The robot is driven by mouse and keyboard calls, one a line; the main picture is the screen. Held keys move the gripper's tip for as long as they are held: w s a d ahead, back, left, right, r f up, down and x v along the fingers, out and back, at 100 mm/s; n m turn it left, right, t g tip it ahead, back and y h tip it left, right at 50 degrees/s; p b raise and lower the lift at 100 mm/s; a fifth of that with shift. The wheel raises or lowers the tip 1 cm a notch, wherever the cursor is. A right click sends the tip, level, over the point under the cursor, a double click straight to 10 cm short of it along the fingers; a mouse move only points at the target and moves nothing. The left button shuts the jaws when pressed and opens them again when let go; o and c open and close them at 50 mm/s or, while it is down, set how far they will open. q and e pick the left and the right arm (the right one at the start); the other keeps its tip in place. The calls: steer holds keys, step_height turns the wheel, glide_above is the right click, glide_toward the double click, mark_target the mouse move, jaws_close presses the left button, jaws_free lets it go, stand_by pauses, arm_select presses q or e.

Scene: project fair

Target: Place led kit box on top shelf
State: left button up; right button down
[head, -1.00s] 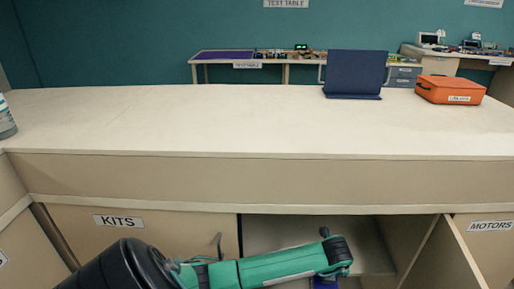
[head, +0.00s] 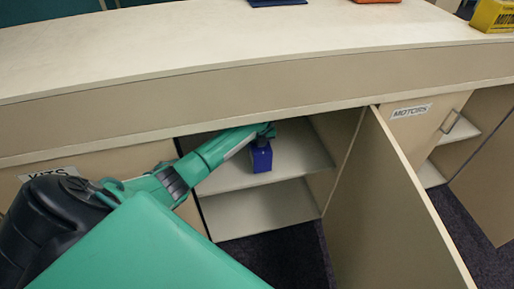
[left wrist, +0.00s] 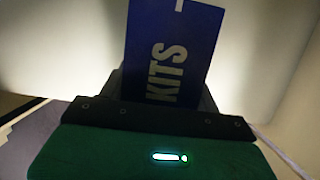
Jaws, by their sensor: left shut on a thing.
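The led kit box (head: 261,158) is a small dark blue box inside the open cabinet, at the upper shelf (head: 225,180). My left gripper (head: 264,138) reaches into the cabinet from the left and is shut on the box's upper end. In the left wrist view the blue box (left wrist: 172,55) with "KITS" lettering sticks out beyond the gripper (left wrist: 160,100). I cannot tell whether the box touches the shelf or hangs just above it. My right gripper is not in view.
The cabinet door (head: 385,200) stands open on the right. A lower shelf (head: 262,208) below is empty. The counter (head: 200,50) overhangs the opening. The motors cabinet (head: 415,130) is to the right, and a yellow box (head: 493,15) stands on the counter.

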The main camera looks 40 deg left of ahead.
arm_select(q)
steer(key=shift+w+a+f, duration=0.1)
steer(key=shift+w+a, duration=0.2)
steer(key=shift+a, duration=0.1)
step_height(320, 180, down, 3)
steer(key=shift+d+r, duration=0.1)
steer(key=shift+f, duration=0.25)
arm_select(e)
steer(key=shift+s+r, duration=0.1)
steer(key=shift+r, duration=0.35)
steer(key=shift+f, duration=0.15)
arm_select(q)
steer(key=o, duration=0.8)
steer(key=shift+f, duration=0.1)
steer(key=o, duration=0.4)
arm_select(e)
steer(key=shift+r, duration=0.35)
